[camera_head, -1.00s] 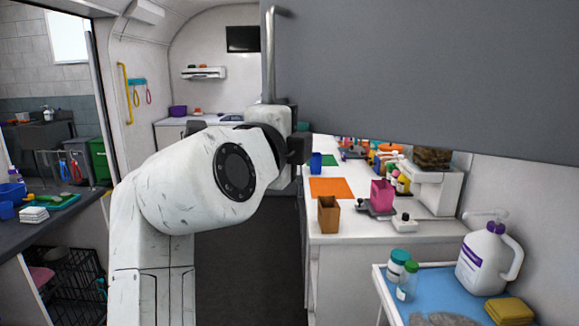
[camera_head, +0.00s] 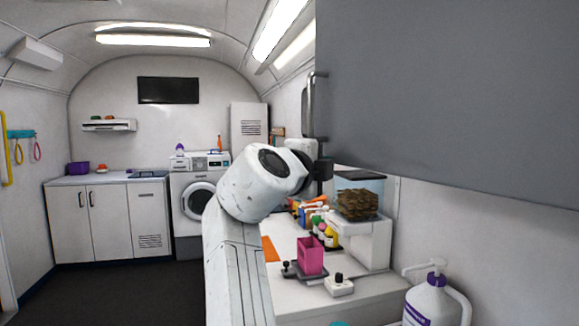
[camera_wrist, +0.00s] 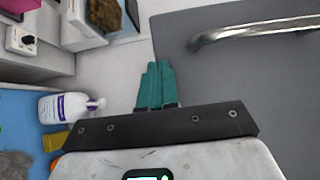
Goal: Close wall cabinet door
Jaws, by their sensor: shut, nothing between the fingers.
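The wall cabinet door (camera_head: 450,95) is a large flat grey panel filling the upper right of the head view. Its metal bar handle (camera_head: 309,105) stands at the left edge. In the wrist view the door (camera_wrist: 225,80) fills the right side, with the handle (camera_wrist: 255,30) at the top. My gripper (camera_wrist: 157,70) is shut and empty, its teal fingers together next to the door's edge. Whether they touch it is unclear. In the head view the wrist end of my arm is by the door's lower left corner, and the fingertips are hidden.
Below the door, a white counter holds a pink cup (camera_head: 311,256), several bottles and a clear bin of brown pieces (camera_head: 357,203). A white jug (camera_head: 435,303) stands at lower right. A washing machine (camera_head: 195,205) is at the back. The floor at left is clear.

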